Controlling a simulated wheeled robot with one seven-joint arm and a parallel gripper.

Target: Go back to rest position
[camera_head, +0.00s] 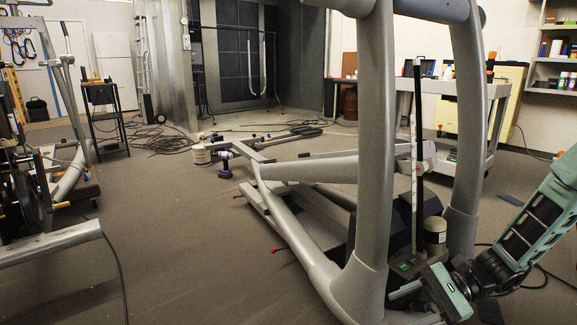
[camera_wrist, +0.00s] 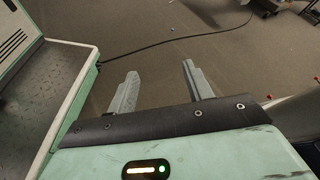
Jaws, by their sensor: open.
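My gripper (camera_wrist: 157,86) is open and empty in the wrist view. Its two grey fingers stand apart over bare carpet, with nothing between them. In the head view my green arm comes in from the right edge, and its wrist end is low at the right, close to the grey frame (camera_head: 378,160) of an elliptical machine. Part of my green body shows at the left of the wrist view.
A white cart (camera_head: 489,125) stands behind the machine at the right. A tan can (camera_head: 435,232) stands near the machine's base. A black cable (camera_wrist: 175,41) crosses the carpet. More exercise equipment (camera_head: 48,243) stands at the left. The carpet (camera_head: 180,265) between is mostly free.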

